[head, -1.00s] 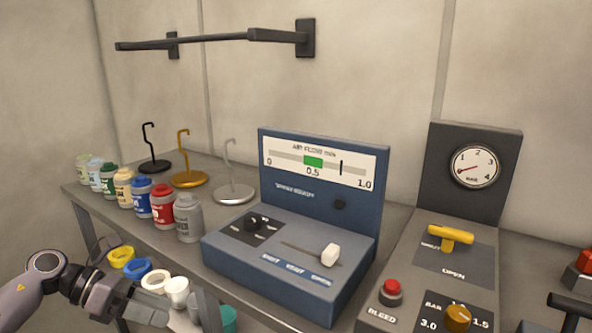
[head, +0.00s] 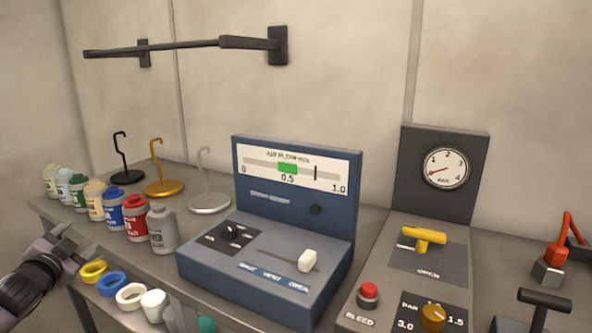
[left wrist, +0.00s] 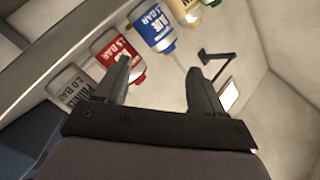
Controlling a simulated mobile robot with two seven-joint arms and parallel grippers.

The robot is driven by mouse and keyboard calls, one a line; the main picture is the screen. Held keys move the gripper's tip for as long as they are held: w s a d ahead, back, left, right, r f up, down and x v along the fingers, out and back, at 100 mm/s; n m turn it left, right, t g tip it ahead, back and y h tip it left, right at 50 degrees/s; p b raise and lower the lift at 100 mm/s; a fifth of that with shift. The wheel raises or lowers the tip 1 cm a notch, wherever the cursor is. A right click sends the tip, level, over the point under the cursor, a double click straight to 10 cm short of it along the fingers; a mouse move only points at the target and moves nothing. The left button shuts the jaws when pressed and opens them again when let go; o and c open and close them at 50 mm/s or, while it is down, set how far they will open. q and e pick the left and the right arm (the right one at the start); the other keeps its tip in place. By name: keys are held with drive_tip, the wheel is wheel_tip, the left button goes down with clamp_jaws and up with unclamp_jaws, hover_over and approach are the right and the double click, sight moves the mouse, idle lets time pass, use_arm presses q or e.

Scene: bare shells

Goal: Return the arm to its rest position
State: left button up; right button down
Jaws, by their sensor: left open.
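My left gripper (left wrist: 160,85) is open and empty in the left wrist view, its two fingers spread apart. The red bottle (left wrist: 118,50) and the blue bottle (left wrist: 153,28) show beyond it in that view. In the head view my left arm comes in at the lower left edge, and its gripper (head: 75,258) is in front of the bench, near the yellow ring (head: 93,271). My right gripper is not in view.
A row of bottles, including a grey one (head: 162,230), stands along the bench's left part. Right of it are a blue air flow panel (head: 270,275) and a grey panel with a gauge (head: 445,168). Hook stands (head: 163,188) stand behind; a wall rail (head: 180,45) is above.

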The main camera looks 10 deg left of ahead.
use_arm(q)
drive_tip(key=s+d+f+g+h, duration=0.1)
drive_tip(key=s+d+f+h, duration=0.15)
drive_tip(key=d+f, duration=0.5)
drive_tip(key=s+d+f+g+h, duration=0.1)
drive_tip(key=s+d+f, duration=0.2)
drive_tip(key=d+f, duration=0.45)
drive_tip(key=s+d+f+n+g+h, duration=0.2)
drive_tip(key=s+d+f+h, duration=0.1)
drive_tip(key=s+d+f, duration=1.1)
drive_tip(key=s+d+n+g+h, duration=0.1)
drive_tip(key=s+d+n, duration=0.1)
drive_tip(key=s+d, duration=0.6)
drive_tip(key=shift+m, duration=0.3)
drive_tip(key=r+p, duration=0.4)
drive_tip(key=shift+w, duration=0.4)
